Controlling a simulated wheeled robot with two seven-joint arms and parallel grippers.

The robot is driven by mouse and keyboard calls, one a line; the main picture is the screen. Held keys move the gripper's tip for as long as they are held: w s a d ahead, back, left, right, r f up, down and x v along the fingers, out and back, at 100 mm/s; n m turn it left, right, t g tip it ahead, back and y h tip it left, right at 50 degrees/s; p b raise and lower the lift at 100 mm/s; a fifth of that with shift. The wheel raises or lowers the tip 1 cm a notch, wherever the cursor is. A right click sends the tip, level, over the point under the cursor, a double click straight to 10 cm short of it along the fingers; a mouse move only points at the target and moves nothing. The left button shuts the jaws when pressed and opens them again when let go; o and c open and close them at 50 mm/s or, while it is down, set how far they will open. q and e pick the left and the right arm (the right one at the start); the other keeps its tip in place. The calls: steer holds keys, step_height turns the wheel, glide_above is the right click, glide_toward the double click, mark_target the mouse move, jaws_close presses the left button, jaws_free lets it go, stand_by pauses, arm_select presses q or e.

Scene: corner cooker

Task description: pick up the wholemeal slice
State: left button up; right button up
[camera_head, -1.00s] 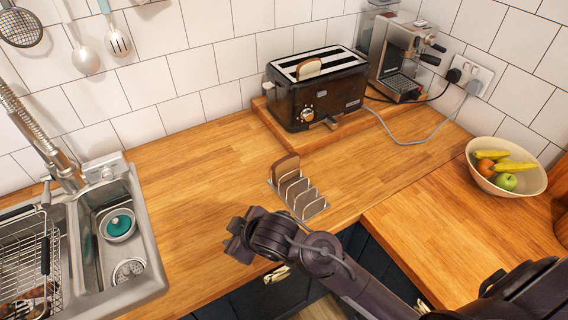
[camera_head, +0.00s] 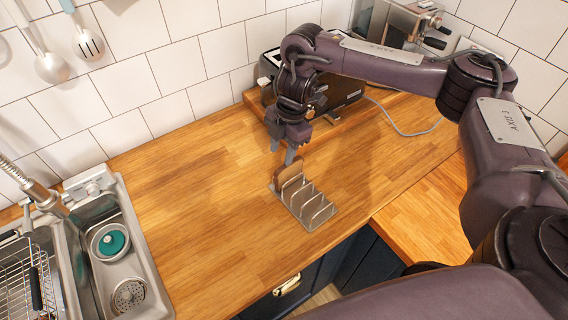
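A brown bread slice (camera_head: 288,173), which looks like the wholemeal slice, stands upright in the back slot of the metal toast rack (camera_head: 318,216) on the wooden worktop. My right gripper (camera_head: 284,151) points down just above and behind the slice's top edge. Its two fingers look apart, with nothing seen between them. I cannot tell whether a finger touches the slice. My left gripper is not in view.
The black toaster (camera_head: 346,104) stands on a wooden board behind, mostly hidden by my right arm. A coffee machine (camera_head: 399,24) is at the back right. The sink (camera_head: 150,282) is at left. The worktop (camera_head: 190,195) between sink and rack is clear.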

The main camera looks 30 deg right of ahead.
mark_target(289, 173)
steer(key=d, duration=0.2)
steer(key=shift+s+d+f+m, duration=0.1)
steer(key=shift+d+f+m, duration=0.05)
steer(key=shift+d+m, duration=0.25)
steer(key=f, duration=0.2)
steer(key=a+f, duration=0.1)
steer(key=f, duration=0.1)
steer(key=shift+s+a, duration=0.1)
steer(key=shift+s, duration=0.3)
steer(key=shift+f, duration=0.55)
jaws_close()
